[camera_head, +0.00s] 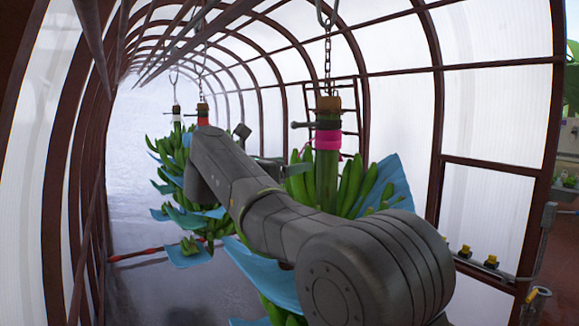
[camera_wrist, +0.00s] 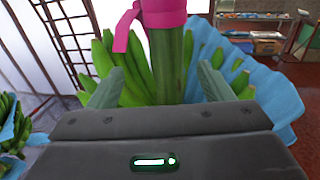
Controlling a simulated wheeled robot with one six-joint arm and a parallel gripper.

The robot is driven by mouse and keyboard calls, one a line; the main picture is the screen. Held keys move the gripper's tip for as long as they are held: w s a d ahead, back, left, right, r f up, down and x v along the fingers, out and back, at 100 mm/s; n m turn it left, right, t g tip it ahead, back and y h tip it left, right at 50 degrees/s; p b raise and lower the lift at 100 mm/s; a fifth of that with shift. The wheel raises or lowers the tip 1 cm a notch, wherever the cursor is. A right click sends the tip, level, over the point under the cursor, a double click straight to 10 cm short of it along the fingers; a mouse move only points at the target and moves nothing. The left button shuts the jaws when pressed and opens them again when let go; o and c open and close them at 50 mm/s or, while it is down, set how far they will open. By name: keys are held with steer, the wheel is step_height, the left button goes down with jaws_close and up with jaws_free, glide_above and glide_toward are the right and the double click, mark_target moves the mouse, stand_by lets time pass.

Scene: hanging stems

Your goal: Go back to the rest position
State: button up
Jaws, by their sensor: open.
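My gripper (camera_wrist: 160,86) is open in the wrist view, with one grey finger on each side of the picture's middle. A thick green stem (camera_wrist: 166,65) with pink tape (camera_wrist: 172,14) shows between the fingers; I cannot tell how far ahead it is. The same stem (camera_head: 326,180) hangs upright from a chain behind my arm. Its pink tape (camera_head: 328,139) sits below a dark clamp. Green bananas (camera_head: 355,183) and blue sheets (camera_head: 388,186) surround it.
More hanging bunches (camera_head: 188,170) with blue sheets are at the left. A red bar (camera_head: 138,253) lies low at the left. Arched brown frames and pale panels wall the tunnel. A rail with yellow-topped fittings (camera_head: 490,262) is at the right. Open floor (camera_head: 140,290) shows at lower left.

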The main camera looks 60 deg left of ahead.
mark_target(318, 158)
steer(key=shift+w, duration=0.1)
steer(key=w+p, duration=0.1)
steer(key=w, duration=0.3)
steer(key=w+a+p, duration=0.1)
steer(key=w, duration=0.3)
steer(key=w+a+p, duration=0.1)
steer(key=w+p, duration=0.1)
steer(key=w, duration=0.2)
steer(key=shift+w+a, duration=0.1)
steer(key=shift+w, duration=0.25)
steer(key=shift+r, duration=0.1)
